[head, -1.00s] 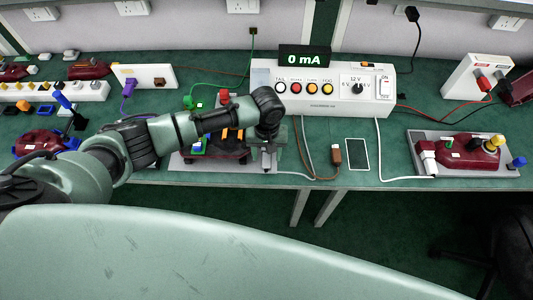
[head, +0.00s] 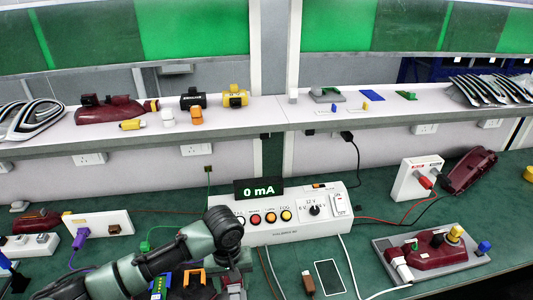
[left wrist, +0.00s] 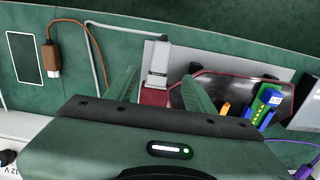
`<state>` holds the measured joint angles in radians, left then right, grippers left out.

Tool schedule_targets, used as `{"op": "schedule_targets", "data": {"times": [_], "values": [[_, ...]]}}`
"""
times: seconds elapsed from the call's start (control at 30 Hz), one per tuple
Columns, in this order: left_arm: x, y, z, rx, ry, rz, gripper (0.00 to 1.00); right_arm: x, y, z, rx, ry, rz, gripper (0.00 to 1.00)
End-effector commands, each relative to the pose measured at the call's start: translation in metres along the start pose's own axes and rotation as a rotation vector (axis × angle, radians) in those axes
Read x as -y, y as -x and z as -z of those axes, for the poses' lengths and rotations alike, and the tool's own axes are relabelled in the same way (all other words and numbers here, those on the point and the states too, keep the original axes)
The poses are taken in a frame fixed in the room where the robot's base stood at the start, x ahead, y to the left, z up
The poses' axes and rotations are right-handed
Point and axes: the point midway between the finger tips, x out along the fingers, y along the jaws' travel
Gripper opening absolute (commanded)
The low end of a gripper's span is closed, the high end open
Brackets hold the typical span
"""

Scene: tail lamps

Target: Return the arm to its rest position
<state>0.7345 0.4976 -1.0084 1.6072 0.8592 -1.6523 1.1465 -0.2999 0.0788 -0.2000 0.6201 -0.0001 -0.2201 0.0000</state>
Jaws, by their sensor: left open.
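My left arm (head: 150,268) reaches in from the lower left of the head view, bent over the near bench edge. In the left wrist view my left gripper (left wrist: 160,88) is open, its two green fingers apart with nothing held between them. Beyond the fingers are a light grey clamp-like block (left wrist: 156,62) and a dark tail lamp with a maroon rim (left wrist: 235,90) on a grey plate. Orange and blue-green connectors (left wrist: 262,106) sit at the lamp. In the head view the arm hides much of this lamp. My right gripper is not in view.
A white tester (head: 290,222) reading 0 mA stands behind the arm. A phone-like slab (head: 329,278) and brown plug (head: 308,284) lie to the right. Another maroon lamp (head: 432,252) sits on a grey plate farther right. A shelf (head: 330,116) with parts runs above the bench.

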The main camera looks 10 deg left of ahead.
Motion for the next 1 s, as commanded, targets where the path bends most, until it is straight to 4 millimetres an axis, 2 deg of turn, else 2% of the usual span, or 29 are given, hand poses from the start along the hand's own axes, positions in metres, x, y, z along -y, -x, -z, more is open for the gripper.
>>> {"op": "schedule_targets", "data": {"times": [0.07,0.17,0.33,0.47,0.6,1.0], "values": [[-0.004,-0.003,-0.007,0.003,-0.023,-0.013,0.54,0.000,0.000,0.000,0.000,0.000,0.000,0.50],[-0.018,-0.011,-0.031,0.006,-0.102,-0.062,0.54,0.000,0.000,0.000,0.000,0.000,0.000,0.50],[-0.046,-0.018,-0.090,-0.038,-0.295,-0.212,0.54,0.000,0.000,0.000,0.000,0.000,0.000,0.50],[-0.044,-0.014,-0.122,-0.119,-0.385,-0.295,0.54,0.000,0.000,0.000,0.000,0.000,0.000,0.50],[-0.017,-0.009,-0.143,-0.206,-0.420,-0.301,0.54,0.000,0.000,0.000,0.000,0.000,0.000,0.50],[0.074,-0.001,-0.174,-0.303,-0.436,-0.147,0.54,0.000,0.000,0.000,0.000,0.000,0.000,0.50]]}}
